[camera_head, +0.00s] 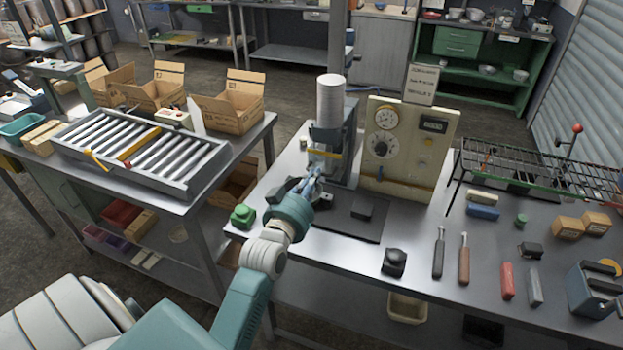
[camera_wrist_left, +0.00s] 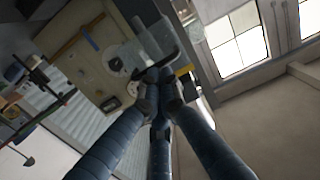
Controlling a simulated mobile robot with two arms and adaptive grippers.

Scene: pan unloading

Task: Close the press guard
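The press (camera_head: 335,140) stands at the left of the middle bench, with a white cylinder on top and a dark base plate below. A clear guard panel with a yellow strip (camera_head: 323,154) is on its front; how far it is swung or raised is hard to tell. My left gripper (camera_head: 312,184) is right at the front of the press, just below the yellow strip. In the left wrist view its blue fingers (camera_wrist_left: 162,88) come together at a dark bar (camera_wrist_left: 158,70) by the press. Whether they grip the guard is unclear. My right gripper is out of view.
A cream gauge panel (camera_head: 408,150) stands right of the press. A green knob-like part (camera_head: 242,216) sits at the bench's left edge. A black block (camera_head: 394,262) and screwdrivers (camera_head: 463,258) lie to the right. A roller table (camera_head: 140,150) is at left.

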